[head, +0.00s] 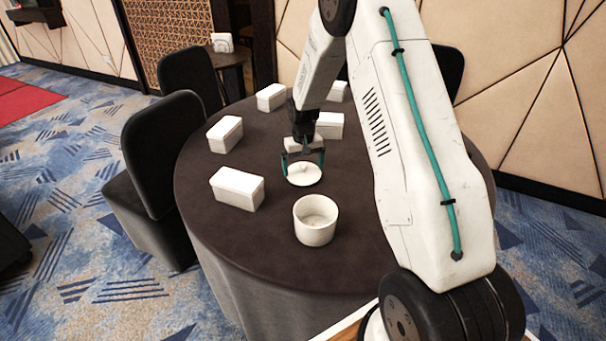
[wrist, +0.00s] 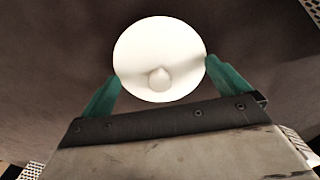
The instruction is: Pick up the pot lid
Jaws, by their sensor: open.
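The pot lid (head: 305,174) is a white disc with a small round knob, lying on the dark tablecloth. In the wrist view the lid (wrist: 158,52) shows whole, with its knob near the lower edge. My gripper (head: 303,163) is open over the lid. In the wrist view its green fingers (wrist: 160,82) stand to either side of the lid's near part, with the knob between them. I cannot tell whether the fingers touch the lid. A white open pot (head: 316,220) stands nearer on the table, apart from the lid.
Several white boxes stand around the round table (head: 280,255), among them one at the left (head: 237,188) and one behind (head: 225,134). Dark chairs (head: 150,165) stand at the table's left. The cloth left of the pot is clear.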

